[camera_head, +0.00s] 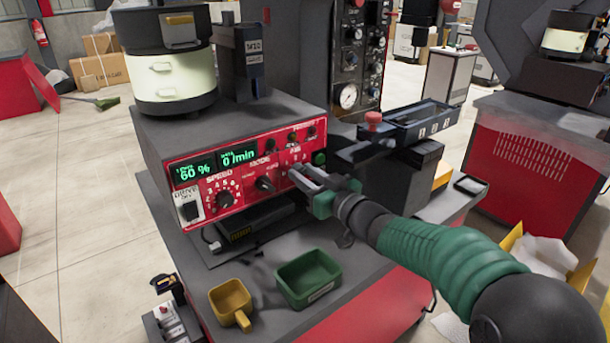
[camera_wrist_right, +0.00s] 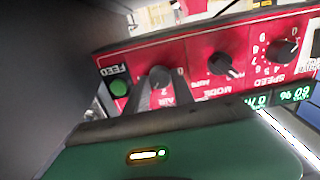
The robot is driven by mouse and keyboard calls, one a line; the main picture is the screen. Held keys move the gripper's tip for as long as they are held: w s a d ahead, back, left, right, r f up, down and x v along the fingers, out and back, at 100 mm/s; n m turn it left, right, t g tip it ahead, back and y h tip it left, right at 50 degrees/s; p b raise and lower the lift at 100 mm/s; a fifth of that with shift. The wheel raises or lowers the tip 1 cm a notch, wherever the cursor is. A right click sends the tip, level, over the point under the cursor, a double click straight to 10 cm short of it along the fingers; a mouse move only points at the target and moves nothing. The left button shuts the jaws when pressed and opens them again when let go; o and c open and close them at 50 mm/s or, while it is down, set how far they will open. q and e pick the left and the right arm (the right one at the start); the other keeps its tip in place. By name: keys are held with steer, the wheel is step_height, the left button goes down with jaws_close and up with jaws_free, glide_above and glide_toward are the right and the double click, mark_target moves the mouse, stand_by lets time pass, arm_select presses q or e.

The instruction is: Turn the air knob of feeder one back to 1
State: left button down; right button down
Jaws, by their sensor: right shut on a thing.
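The feeder's red control panel (camera_head: 240,165) carries a row of knobs and green displays reading 60 % and 0/min. My right gripper (camera_head: 298,174) is at the panel's right part, its fingers shut on the air knob. In the right wrist view, which shows the panel upside down, the air knob (camera_wrist_right: 159,74) sits between the two fingertips of the right gripper (camera_wrist_right: 160,90). The fingers cover part of its scale, so I cannot read its setting. The mode knob (camera_wrist_right: 221,64) and speed knob (camera_wrist_right: 283,50) stand beside it, untouched. My left gripper is not in view.
A green button (camera_head: 319,158) is close to the right of the gripper. A green tray (camera_head: 308,278) and a yellow scoop (camera_head: 231,302) lie on the bench below. The bowl (camera_head: 172,80) stands on top of the feeder. A dark rail (camera_head: 410,120) extends at the right.

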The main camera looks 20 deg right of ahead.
steer(key=shift+n, duration=0.3)
steer(key=n+b, duration=0.1)
steer(key=n, duration=0.2)
steer(key=shift+f+n, duration=0.1)
steer(key=shift+n, duration=0.3)
steer(key=n+b, duration=0.2)
steer(key=n, duration=0.2)
steer(key=n+b, duration=0.3)
steer(key=n, duration=0.1)
steer(key=n+b, duration=0.2)
steer(key=n, duration=0.3)
steer(key=shift+a+f+b, duration=0.15)
steer(key=shift+f+b, duration=0.15)
steer(key=shift+b, duration=0.1)
steer(key=shift+n, duration=0.4)
steer(key=c, duration=1.4)
jaws_free()
steer(key=o, duration=0.3)
steer(key=shift+r, duration=0.1)
steer(key=shift+s, duration=0.1)
